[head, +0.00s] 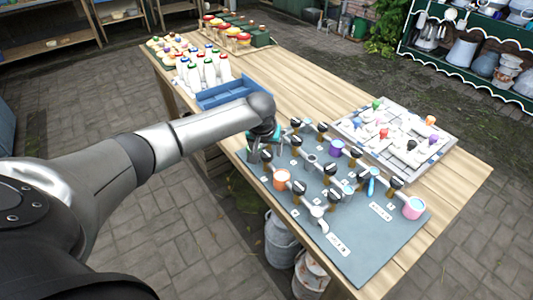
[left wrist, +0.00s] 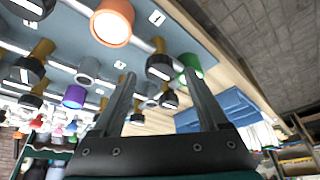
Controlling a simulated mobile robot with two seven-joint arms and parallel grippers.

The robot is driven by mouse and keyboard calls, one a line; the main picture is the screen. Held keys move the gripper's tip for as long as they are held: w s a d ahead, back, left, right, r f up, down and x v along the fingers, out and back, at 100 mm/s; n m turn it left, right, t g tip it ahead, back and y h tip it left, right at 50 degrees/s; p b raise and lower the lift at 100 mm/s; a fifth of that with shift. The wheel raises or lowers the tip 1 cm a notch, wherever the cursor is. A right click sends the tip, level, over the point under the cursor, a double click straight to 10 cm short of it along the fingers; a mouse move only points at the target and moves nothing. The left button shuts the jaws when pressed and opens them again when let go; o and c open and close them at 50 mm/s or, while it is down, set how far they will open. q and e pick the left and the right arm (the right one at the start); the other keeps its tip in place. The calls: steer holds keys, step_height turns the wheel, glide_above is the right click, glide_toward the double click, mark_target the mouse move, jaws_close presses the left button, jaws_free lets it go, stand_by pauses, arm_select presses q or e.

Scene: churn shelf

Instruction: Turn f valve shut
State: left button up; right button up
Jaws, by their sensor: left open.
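A grey-blue board (head: 355,262) on the wooden table carries pipes, labels and several valves with black handles. The labels are too small to read, so I cannot tell which valve is f. My left gripper (head: 264,152) is over the board's far left corner, pointing down. In the left wrist view the gripper (left wrist: 158,73) is open, its two fingers apart. A black-handled valve (left wrist: 161,68) shows between the fingertips; I cannot tell whether they touch it. An orange cup (head: 281,180) is close by and also shows in the left wrist view (left wrist: 112,22). My right gripper is out of view.
A purple cup (head: 336,148) and a pink cup (head: 413,208) sit on the board. A white tray with coloured pieces (head: 440,150) lies behind it. A blue crate (head: 226,95) and white bottles (head: 196,72) stand farther left. Bare tabletop (head: 305,90) lies between.

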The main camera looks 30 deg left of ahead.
arm_select(q)
steer(key=shift+w+f, duration=0.25)
steer(key=shift+f, duration=0.35)
steer(key=shift+a, duration=0.1)
jaws_close()
